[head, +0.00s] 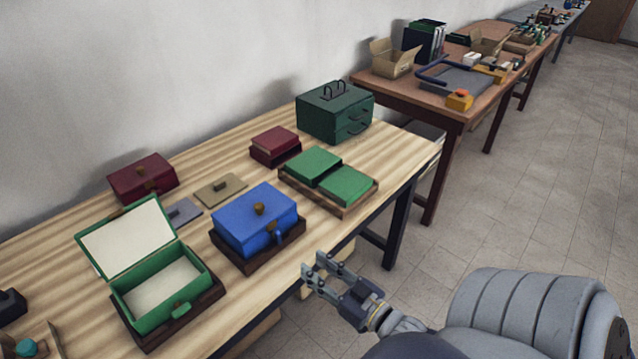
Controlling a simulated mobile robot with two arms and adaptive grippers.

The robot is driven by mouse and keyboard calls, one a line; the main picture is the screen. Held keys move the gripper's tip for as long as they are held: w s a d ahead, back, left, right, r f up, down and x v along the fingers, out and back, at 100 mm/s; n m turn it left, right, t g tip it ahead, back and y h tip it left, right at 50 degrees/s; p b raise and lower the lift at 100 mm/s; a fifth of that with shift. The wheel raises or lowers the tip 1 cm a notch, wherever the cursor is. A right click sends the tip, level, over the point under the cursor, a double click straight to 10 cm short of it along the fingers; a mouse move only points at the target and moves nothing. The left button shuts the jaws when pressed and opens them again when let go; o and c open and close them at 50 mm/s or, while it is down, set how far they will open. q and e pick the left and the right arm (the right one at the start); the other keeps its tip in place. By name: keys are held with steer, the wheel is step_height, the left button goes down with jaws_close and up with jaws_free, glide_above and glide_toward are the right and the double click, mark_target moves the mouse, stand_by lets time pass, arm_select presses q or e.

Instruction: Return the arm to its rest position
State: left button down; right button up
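My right gripper (313,270) is at the lower middle of the head view, beyond the front edge of the wooden table (340,228). Its two fingers are apart with nothing between them. My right arm (520,315) comes in from the lower right. The nearest box to the gripper is a closed blue box (255,222) on a dark base, with a clear gap between them. My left gripper is not in view.
An open green box (160,290) stands at the left. Green blocks (348,185) lie in a wooden tray. A dark green case (335,111) and red boxes (143,178) stand toward the wall. A second table (430,100) holds cartons. Floor at right is clear.

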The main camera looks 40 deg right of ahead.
steer(key=shift+f, duration=0.1)
stand_by(0.3)
steer(key=s+f+g+h, duration=0.1)
steer(key=s+f+g, duration=0.3)
steer(key=f, duration=1)
steer(key=s+f+g, duration=0.4)
steer(key=s+f, duration=0.1)
steer(key=f, duration=0.9)
steer(key=s+a+f+n+g, duration=0.1)
steer(key=s+a+f+g, duration=0.3)
steer(key=s+f, duration=0.5)
steer(key=s+a+f+g, duration=0.5)
steer(key=s+f, duration=0.4)
steer(key=s, duration=0.5)
steer(key=shift+a+f+n, duration=0.25)
steer(key=shift+a+n, duration=0.15)
steer(key=shift+s, duration=0.1)
